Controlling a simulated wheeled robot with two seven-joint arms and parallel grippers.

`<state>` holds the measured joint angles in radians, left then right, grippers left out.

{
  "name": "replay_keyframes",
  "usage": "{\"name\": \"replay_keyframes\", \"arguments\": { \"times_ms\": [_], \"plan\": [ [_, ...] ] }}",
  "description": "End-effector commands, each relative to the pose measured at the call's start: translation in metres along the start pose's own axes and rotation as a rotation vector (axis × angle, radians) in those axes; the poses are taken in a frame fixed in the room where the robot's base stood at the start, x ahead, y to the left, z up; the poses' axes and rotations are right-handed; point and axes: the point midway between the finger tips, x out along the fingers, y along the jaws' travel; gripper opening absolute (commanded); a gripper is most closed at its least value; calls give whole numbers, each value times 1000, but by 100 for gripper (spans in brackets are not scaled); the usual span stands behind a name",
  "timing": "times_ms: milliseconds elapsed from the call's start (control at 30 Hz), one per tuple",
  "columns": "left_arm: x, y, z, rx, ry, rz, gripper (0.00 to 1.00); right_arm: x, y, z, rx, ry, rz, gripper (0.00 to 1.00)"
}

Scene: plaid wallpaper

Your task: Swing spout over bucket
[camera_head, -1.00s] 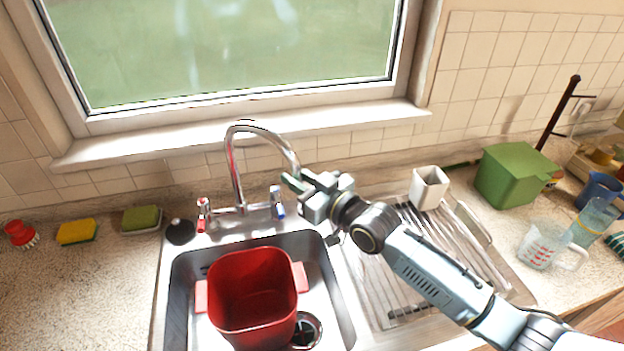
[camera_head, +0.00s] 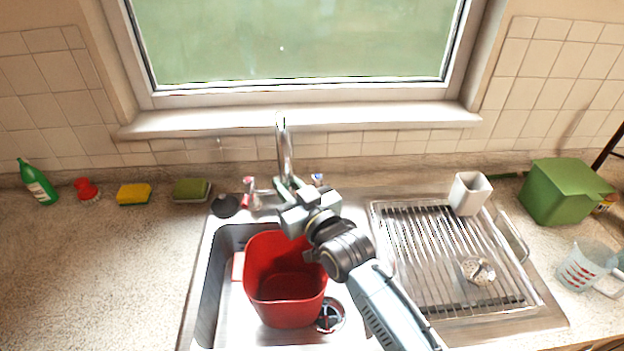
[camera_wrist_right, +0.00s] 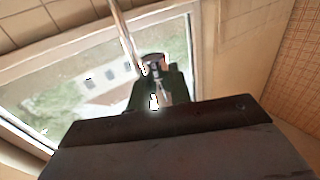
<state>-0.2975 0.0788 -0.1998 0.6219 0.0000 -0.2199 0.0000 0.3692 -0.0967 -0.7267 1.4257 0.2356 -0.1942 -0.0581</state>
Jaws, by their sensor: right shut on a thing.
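The chrome spout (camera_head: 283,145) rises behind the sink, and its arch now points forward toward the camera. My right gripper (camera_head: 290,188) is shut on the spout near its outlet end; the wrist view shows the spout (camera_wrist_right: 122,35) running down to my right gripper's fingers (camera_wrist_right: 155,90). The red bucket (camera_head: 262,290) stands upright in the sink basin, below and slightly left of the gripper. The gripper and arm hide the spout's tip and part of the bucket's right rim, so I cannot tell exactly where the outlet lies over it. My left gripper is not in view.
A red-marked tap handle (camera_head: 249,190) and a blue-marked one (camera_head: 318,180) flank the spout. A drying rack (camera_head: 450,300) with a white cup (camera_head: 469,193) is at right, beside a green box (camera_head: 562,190). Sponges (camera_head: 135,194) and a green bottle (camera_head: 38,182) stand at left.

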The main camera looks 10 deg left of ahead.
Motion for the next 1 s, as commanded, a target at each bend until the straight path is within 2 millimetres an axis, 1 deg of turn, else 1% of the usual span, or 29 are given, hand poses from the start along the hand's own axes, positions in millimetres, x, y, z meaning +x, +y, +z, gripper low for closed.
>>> {"name": "replay_keyframes", "arguments": {
  "times_ms": [33,300,767,800,933,1000],
  "plan": [
    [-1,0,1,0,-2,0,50,2,-6,-1,4,1,-2,0],
    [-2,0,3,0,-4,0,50,8,-17,-1,1,2,0,0],
    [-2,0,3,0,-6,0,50,8,-19,0,0,2,1,0],
    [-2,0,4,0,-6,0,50,8,-19,0,0,1,1,22],
    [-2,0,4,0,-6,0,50,8,-18,0,1,1,1,39],
    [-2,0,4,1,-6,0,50,8,-18,0,1,1,1,41]
  ]
}}
